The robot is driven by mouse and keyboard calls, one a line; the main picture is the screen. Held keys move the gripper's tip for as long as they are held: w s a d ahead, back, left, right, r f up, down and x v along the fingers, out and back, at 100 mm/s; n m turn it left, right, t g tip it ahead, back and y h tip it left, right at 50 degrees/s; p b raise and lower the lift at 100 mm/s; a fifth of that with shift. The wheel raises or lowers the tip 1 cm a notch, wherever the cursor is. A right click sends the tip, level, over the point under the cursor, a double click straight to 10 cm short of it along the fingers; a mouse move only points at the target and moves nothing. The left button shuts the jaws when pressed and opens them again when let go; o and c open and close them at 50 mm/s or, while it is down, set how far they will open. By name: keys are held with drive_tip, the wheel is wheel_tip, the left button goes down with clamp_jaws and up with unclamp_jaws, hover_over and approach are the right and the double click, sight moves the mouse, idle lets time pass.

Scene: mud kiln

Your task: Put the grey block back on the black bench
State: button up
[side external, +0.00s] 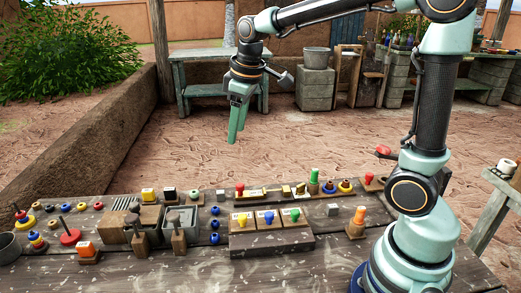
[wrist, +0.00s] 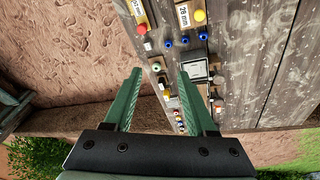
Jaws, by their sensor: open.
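A small grey block (side external: 333,210) sits on the dark, weathered wooden bench (side external: 190,275), right of the board with yellow, blue and green knobs. Another small greyish block (side external: 220,195) sits farther left, behind the blue pieces; I cannot tell which one the task means. No plainly black bench shows; this dark bench is the nearest match. My gripper (side external: 234,138) hangs fingers down in the air, beyond the bench's far edge, well apart from both blocks. In the wrist view my gripper (wrist: 161,72) is open, with nothing held between its fingers.
A knobbed board (side external: 268,243), wooden and grey trays (side external: 187,217), upright wooden-handled tools (side external: 178,240) and an orange peg (side external: 357,218) crowd the bench. Coloured rings and pegs lie at left. A teal bench (side external: 205,90) stands behind across open ground. The bench's front right is mostly bare.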

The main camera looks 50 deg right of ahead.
drive_tip(key=s+a+m+t, duration=0.1)
drive_tip(key=s+m, duration=0.3)
drive_tip(key=s, duration=0.8)
drive_tip(key=shift+s+a+f+t, duration=0.2)
drive_tip(key=shift+s+t, duration=0.1)
drive_tip(key=shift+t, duration=0.6)
drive_tip(key=shift+r, duration=0.1)
